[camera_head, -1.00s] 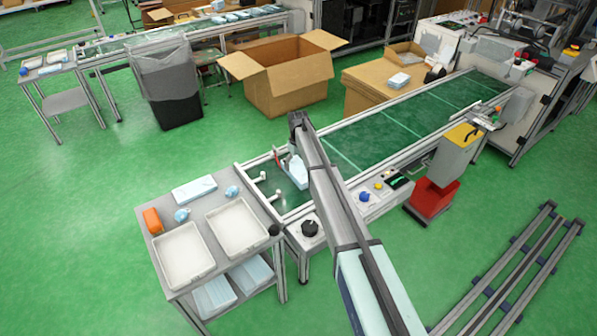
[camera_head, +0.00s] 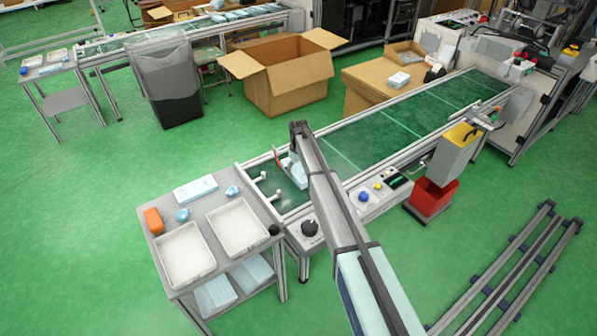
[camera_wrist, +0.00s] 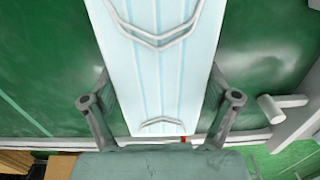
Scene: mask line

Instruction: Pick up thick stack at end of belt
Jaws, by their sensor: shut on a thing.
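The thick stack of light blue masks (camera_wrist: 155,75) fills the middle of the wrist view, with white ear loops across its top. My gripper (camera_wrist: 160,103) has one finger on each side of it and is shut on it. In the head view, my gripper (camera_head: 291,172) is over the near left end of the green belt (camera_head: 400,120). A small light blue part of the stack (camera_head: 299,178) shows beside my arm; the rest is hidden. I cannot tell how far the stack is from the belt surface.
A grey cart (camera_head: 216,205) at the belt's end holds two white trays (camera_head: 185,256), light blue masks (camera_head: 195,189) and an orange item (camera_head: 153,220). White rollers (camera_head: 262,178) stand at the belt end. A control panel (camera_head: 372,196) runs along the near side.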

